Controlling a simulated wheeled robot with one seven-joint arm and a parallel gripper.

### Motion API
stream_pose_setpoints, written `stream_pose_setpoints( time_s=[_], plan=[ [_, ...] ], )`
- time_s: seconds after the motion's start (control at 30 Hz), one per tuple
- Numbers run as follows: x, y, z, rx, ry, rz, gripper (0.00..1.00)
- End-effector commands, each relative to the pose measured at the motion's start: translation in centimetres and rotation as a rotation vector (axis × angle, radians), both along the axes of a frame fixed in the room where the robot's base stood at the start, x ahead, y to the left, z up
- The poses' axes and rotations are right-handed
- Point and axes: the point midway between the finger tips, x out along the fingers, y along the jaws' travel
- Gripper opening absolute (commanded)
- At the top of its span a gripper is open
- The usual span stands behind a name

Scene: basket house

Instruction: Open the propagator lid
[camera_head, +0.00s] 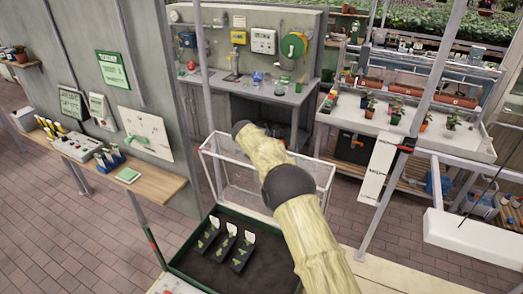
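The propagator has a green-rimmed base tray (183,262) of dark soil at the bottom centre. Several dark strips with small seedlings and white labels (232,228) lie in it. The clear lid (222,172), with pale edges, stands raised at the tray's far side, and the tray's near part is uncovered. My pale arm, with dark joint bands, rises from the bottom right and crosses in front of the lid, hiding its middle and right part. My gripper is not visible; whether anything touches the lid cannot be told.
A wooden shelf (160,187) with a control box (84,147) and bottles is at left. A grey workbench (235,90) stands behind. A white potting bench (345,112) with plants is at right. A thin post (375,215) stands right of my arm. Brick floor lies between.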

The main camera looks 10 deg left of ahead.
Motion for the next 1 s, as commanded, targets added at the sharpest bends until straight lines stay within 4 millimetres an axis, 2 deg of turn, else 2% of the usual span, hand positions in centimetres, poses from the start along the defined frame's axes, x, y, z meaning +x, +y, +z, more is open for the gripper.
stream_pose_setpoints(
  time_s=[0.27, 0.3, 0.4, 0.83, 1.0],
  plan=[
    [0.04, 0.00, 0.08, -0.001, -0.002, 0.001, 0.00],
    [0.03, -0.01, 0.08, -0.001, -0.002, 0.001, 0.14],
    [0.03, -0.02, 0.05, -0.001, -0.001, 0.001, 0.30],
    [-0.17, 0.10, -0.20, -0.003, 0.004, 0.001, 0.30],
    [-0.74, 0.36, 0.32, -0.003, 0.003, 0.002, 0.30]
  ],
)
